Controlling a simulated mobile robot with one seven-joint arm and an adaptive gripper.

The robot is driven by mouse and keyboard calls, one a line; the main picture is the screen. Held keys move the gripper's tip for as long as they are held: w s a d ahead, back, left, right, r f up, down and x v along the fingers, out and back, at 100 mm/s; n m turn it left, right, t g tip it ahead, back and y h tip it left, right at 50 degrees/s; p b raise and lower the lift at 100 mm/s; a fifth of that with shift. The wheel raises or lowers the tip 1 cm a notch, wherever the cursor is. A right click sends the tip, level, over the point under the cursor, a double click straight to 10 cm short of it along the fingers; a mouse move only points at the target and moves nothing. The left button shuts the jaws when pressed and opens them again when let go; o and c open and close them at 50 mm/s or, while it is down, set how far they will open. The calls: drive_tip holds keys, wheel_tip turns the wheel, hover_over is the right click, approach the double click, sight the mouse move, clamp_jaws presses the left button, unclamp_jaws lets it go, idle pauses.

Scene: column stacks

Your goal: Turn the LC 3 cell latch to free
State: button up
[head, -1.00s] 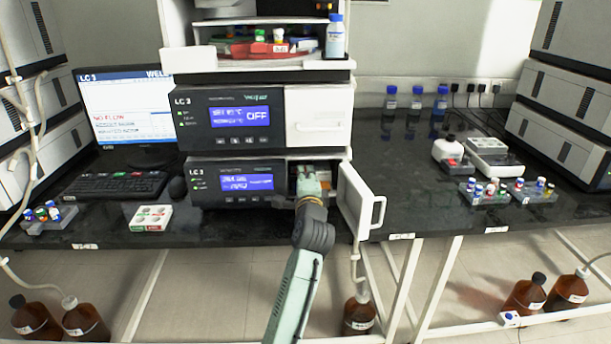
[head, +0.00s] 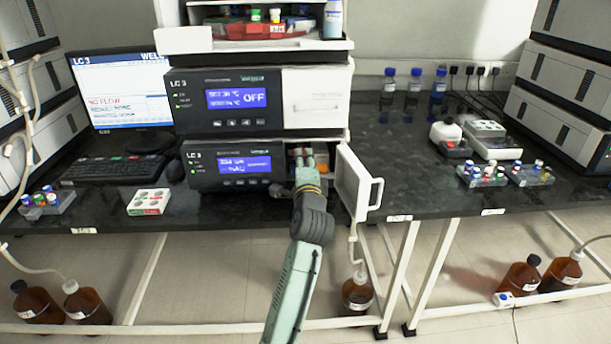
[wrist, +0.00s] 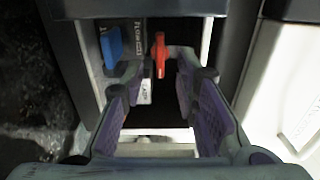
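The lower LC 3 module (head: 230,165) has its white door (head: 358,183) swung open to the right. My gripper (head: 303,162) reaches into the open compartment from the front. In the wrist view my gripper (wrist: 160,95) is open, with its two purple-padded fingers apart. A red latch lever (wrist: 160,55) stands ahead of the fingertips, between them in the picture, and appears not gripped. A blue part (wrist: 111,47) sits to its left, beside a dark label with small print. A small white tag (wrist: 145,92) lies below the lever. The lettering on both is too small to read.
The compartment's side walls are close to both fingers. The upper module (head: 262,100) sits directly above. The open door's handle (head: 376,194) sticks out to the right of my arm. A white vial box (head: 148,202) lies on the bench at left.

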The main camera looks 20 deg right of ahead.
drive_tip(key=v, duration=0.9)
drive_tip(key=shift+s, duration=0.25)
drive_tip(key=shift+a+r, duration=0.15)
